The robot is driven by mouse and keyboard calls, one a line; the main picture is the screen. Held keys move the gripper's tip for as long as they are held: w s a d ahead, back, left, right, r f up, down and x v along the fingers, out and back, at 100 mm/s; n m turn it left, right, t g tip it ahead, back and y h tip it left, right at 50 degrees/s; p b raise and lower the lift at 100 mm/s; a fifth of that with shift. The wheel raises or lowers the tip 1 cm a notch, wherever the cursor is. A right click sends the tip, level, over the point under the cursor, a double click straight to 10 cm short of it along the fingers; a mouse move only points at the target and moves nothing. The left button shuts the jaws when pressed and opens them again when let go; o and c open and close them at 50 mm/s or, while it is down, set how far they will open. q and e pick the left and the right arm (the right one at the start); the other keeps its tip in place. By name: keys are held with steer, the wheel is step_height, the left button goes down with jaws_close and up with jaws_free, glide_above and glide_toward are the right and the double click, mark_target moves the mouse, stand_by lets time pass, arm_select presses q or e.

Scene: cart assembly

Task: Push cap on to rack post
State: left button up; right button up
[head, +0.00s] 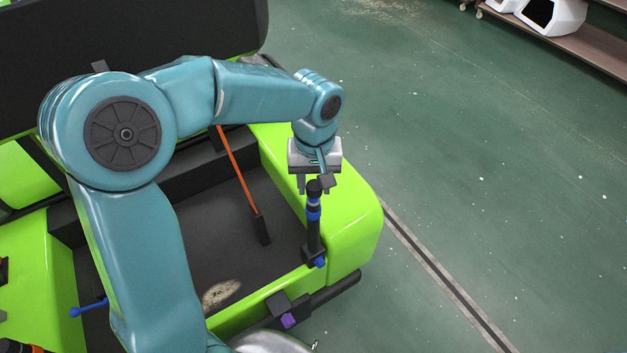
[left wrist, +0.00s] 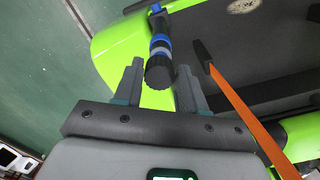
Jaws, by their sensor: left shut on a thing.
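The rack post (head: 314,232) stands upright at the front right corner of the green cart, black with blue bands. The black cap (head: 314,188) is at the top of the post, in line with it; it also shows in the left wrist view (left wrist: 159,72). I cannot tell how far down it sits. My left gripper (head: 315,184) is above the post, pointing down, its fingers on either side of the cap and shut on it. In the left wrist view the gripper (left wrist: 160,88) has the cap between its fingertips. My right gripper is not in view.
The cart's green rim (head: 350,215) surrounds a dark bed (head: 215,225). An orange rod (head: 237,170) slants up inside the bed, left of the post. A black bracket with a purple knob (head: 288,320) is on the front edge. The green floor (head: 480,180) to the right is clear.

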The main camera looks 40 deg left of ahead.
arm_select(q)
steer(key=shift+a, duration=0.1)
stand_by(0.4)
steer(key=shift+f, duration=0.15)
steer(key=shift+f+b, duration=1.1)
steer(key=shift+f, duration=0.05)
steer(key=shift+f, duration=0.1)
steer(key=o, duration=1.1)
steer(key=shift+o, duration=0.2)
